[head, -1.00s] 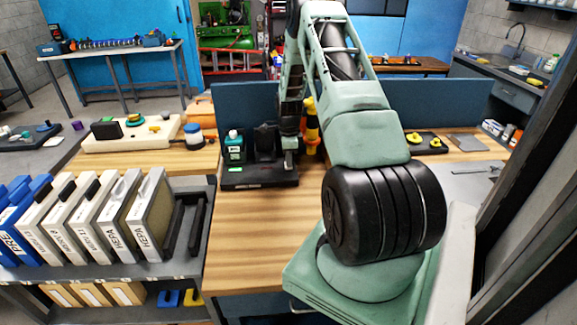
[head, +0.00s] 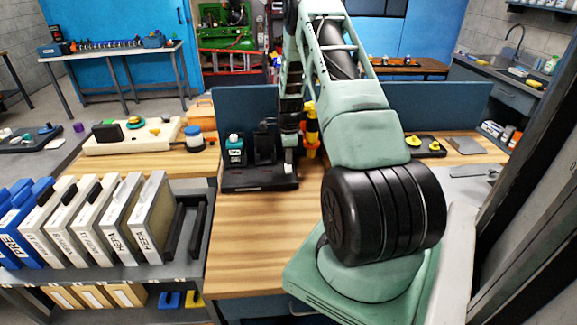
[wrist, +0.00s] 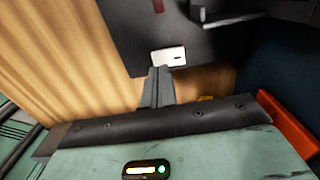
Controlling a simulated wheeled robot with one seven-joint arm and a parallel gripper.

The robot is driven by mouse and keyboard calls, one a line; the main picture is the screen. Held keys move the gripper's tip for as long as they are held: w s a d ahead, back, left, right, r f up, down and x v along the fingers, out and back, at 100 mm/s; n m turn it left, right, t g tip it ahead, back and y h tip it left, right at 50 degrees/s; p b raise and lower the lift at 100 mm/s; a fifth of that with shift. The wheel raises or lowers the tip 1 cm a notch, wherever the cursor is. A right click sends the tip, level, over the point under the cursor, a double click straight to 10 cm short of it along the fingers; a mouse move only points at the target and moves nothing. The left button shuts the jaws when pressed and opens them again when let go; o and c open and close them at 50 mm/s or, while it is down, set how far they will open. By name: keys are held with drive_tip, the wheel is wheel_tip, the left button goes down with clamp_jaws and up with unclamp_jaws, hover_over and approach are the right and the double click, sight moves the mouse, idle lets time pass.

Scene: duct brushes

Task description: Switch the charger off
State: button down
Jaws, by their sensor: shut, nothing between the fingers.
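The charger (head: 232,180) is a black base on the wooden bench in the head view, with a teal and black battery (head: 235,150) standing at its left and a black upright part (head: 265,145) beside it. No green light shows on its front now. In the wrist view the charger's dark top (wrist: 125,35) carries a small white switch (wrist: 170,56) with a dark mark. My gripper (head: 289,168) is at the charger's right end. It also shows in the wrist view (wrist: 160,72), shut and empty, its tips right by the switch; whether they touch it I cannot tell.
A blue partition (head: 245,105) stands behind the charger. A rack with several filter panels (head: 150,215) is at the left. The bench (head: 260,235) in front of the charger is clear.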

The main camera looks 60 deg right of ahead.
sight(289, 170)
wheel_tip(289, 170, up, 4)
drive_tip(key=shift+r+p, duration=0.1)
drive_tip(key=shift+p, duration=0.95)
drive_tip(key=w+a+r+n+b, duration=0.1)
drive_tip(key=w+a+r+n, duration=0.15)
drive_tip(key=a, duration=0.45)
drive_tip(key=w+a+r+n, duration=0.2)
drive_tip(key=w+a+n, duration=0.15)
drive_tip(key=a, duration=0.35)
drive_tip(key=w+a+r+n+b, duration=0.1)
drive_tip(key=w+a+r+n, duration=0.15)
drive_tip(key=a, duration=0.45)
drive_tip(key=s+a+r+n+y+b, duration=0.15)
drive_tip(key=a+n, duration=0.25)
drive_tip(key=a, duration=0.5)
drive_tip(key=s+a+r+n, duration=0.3)
drive_tip(key=a+n, duration=0.2)
drive_tip(key=a, duration=0.4)
drive_tip(key=s+a+r+n+b, duration=0.2)
drive_tip(key=s+a+n, duration=0.7)
drive_tip(key=s+a, duration=0.3)
drive_tip(key=s+a+n, duration=0.2)
drive_tip(key=s+n, duration=0.2)
drive_tip(key=s, duration=0.2)
drive_tip(key=s+a+n+b, duration=0.1)
drive_tip(key=s+a+n, duration=0.2)
drive_tip(key=s+n, duration=0.2)
drive_tip(key=shift+s+a+r+h, duration=0.25)
drive_tip(key=shift+s+h, duration=0.2)
drive_tip(key=shift+s, duration=0.45)
